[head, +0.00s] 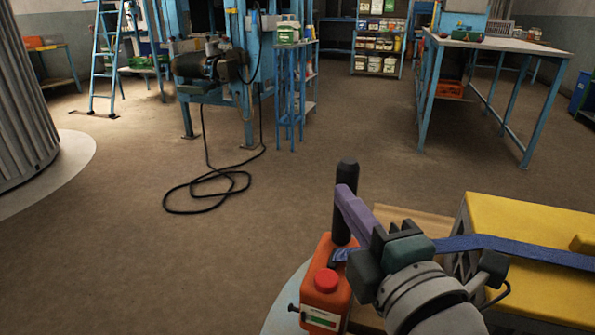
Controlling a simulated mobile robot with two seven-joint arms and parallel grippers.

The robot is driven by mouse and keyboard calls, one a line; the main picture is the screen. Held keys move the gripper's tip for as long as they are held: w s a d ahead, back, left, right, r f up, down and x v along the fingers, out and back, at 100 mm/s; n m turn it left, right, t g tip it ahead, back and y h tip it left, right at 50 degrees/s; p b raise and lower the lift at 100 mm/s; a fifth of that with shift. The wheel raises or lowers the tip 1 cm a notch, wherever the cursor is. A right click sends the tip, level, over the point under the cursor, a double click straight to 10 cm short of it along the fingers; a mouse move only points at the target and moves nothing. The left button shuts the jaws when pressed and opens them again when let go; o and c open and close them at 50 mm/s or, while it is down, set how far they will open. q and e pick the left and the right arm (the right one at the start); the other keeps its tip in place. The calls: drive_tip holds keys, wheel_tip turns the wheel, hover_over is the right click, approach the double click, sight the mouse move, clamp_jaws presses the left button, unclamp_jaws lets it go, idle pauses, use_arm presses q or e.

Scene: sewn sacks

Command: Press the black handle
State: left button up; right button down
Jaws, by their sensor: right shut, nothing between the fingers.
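My right gripper (346,196) comes in from the lower right. Its purple fingers are shut and empty. The fingertips overlap the upper part of the handle in the picture and cover some of it; I cannot tell whether they touch it. My left gripper is not in view.
A yellow-topped machine (530,220) stands at the right, with a blue strap (500,244) running across to the orange body. A black cable (215,190) lies coiled on the floor. A blue-legged table (500,43) stands at the back right.

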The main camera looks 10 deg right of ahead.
drive_tip(key=shift+s+a, duration=0.1)
idle(0.3)
drive_tip(key=w+d+m+g+y+p, duration=0.1)
drive_tip(key=w+d+m+g+p, duration=0.2)
drive_tip(key=p, duration=0.8)
drive_tip(key=shift+w+d+r+g, duration=0.35)
drive_tip(key=shift+w+d+g, duration=0.15)
drive_tip(key=shift+w+g, duration=0.65)
drive_tip(key=shift+f, duration=0.15)
